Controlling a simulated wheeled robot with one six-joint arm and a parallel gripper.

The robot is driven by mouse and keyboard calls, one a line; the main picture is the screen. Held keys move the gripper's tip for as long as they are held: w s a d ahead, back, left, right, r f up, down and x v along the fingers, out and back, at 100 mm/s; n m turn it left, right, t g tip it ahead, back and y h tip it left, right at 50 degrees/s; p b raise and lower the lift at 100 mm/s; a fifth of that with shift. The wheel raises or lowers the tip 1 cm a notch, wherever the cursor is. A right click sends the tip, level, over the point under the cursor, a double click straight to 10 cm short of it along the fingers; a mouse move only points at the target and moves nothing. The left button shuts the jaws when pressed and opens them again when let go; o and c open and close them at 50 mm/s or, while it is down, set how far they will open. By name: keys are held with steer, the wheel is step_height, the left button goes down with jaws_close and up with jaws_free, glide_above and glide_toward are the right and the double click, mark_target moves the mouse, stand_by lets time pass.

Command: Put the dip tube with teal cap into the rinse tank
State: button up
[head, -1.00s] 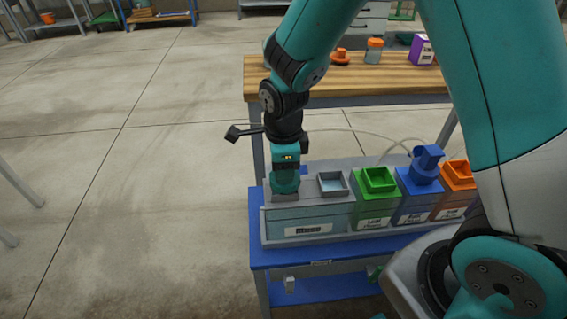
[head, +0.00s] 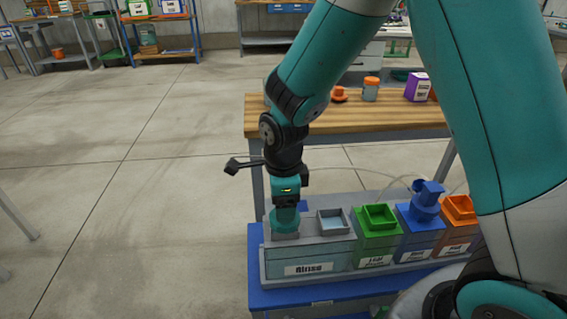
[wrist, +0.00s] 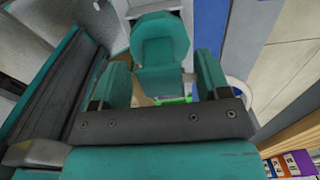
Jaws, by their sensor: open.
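The rinse tank (head: 307,253) is a grey-blue box with a "Rinse" label, at the left end of the skid. The teal cap of the dip tube (head: 285,223) sits low at the tank's left end, above a grey collar. The tube below it is hidden, and it seems to stand upright in the tank's port. My gripper (head: 286,204) points down just above the cap. In the wrist view, the cap (wrist: 160,45) shows between and beyond the two spread fingers (wrist: 160,85). The gripper is open, and I see no firm contact.
A square hatch (head: 333,221) is on the rinse tank's right half. Green (head: 378,226), blue (head: 416,226) and orange (head: 458,222) tanks stand to its right. A blue fitting (head: 426,198) rises from the blue one. A wooden bench (head: 350,113) is behind. Floor on the left is clear.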

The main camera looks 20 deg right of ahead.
step_height(320, 180, up, 16)
steer(key=p, duration=0.2)
steer(key=shift+s+f+p, duration=0.15)
steer(key=shift+s+p, duration=0.05)
steer(key=shift+p, duration=0.1)
steer(key=shift+a, duration=0.1)
stand_by(1.1)
